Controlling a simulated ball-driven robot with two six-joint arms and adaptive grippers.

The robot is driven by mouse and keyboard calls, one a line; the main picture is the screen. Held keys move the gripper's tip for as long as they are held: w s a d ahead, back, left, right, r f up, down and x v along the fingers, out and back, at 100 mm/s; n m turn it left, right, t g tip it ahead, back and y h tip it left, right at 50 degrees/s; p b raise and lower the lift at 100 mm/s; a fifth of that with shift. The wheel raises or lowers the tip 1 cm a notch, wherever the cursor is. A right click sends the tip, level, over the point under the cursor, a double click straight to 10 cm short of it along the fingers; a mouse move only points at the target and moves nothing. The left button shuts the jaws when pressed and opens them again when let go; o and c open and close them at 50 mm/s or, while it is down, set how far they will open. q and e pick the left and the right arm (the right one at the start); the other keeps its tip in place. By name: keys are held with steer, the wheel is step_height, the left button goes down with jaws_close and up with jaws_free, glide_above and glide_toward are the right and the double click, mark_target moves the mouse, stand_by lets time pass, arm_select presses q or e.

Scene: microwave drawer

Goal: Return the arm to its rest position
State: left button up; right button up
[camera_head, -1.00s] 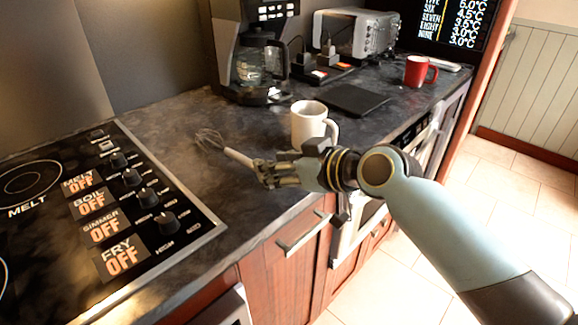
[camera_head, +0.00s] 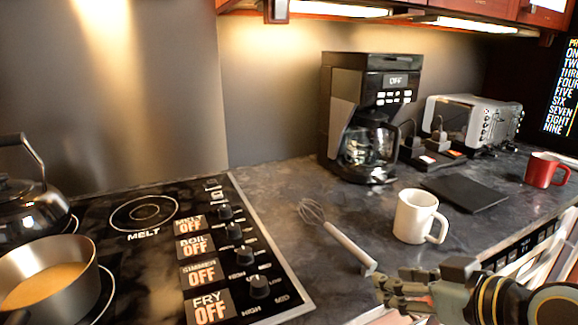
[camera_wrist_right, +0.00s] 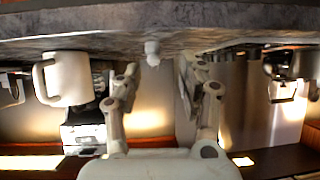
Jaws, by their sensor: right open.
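My right gripper (camera_head: 384,291) is at the lower right of the head view, at the counter's front edge. It is open, and its fingers point left, close to the handle end of a whisk (camera_head: 345,240). The whisk lies on the dark counter with its wire head toward the back. In the right wrist view, which is upside down, both fingers of my right gripper (camera_wrist_right: 160,85) are spread apart with nothing between them. The pale end of the whisk handle (camera_wrist_right: 152,55) shows beyond them. My left gripper is not in view.
A white mug (camera_head: 413,217) stands just behind my right gripper. A coffee maker (camera_head: 365,115), black tablet (camera_head: 465,193), toaster oven (camera_head: 470,122) and red mug (camera_head: 541,170) are farther back. A stove (camera_head: 165,215) with a pot (camera_head: 45,275) and kettle (camera_head: 25,205) is at left.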

steer(key=s+d+f+m+g+h, duration=0.2)
steer(key=s+d+g+h, duration=0.15)
steer(key=s, duration=0.75)
steer(key=s+d+f+m+g+h, duration=0.1)
steer(key=s+d+m+g+h, duration=0.2)
steer(key=s, duration=0.7)
steer(key=s+d+f+g+b, duration=0.1)
steer(key=d+f+b, duration=0.1)
steer(key=f, duration=1.3)
steer(key=s+d+f+g+b, duration=0.1)
steer(key=f+b, duration=0.1)
steer(key=f, duration=1.3)
steer(key=s+d+f+g+b, duration=0.1)
steer(key=s+f+b, duration=0.2)
steer(key=s+f, duration=1.5)
steer(key=shift+s+f+n+y+b, duration=0.3)
steer(key=shift+f+y, duration=0.05)
steer(key=shift+f, duration=0.3)
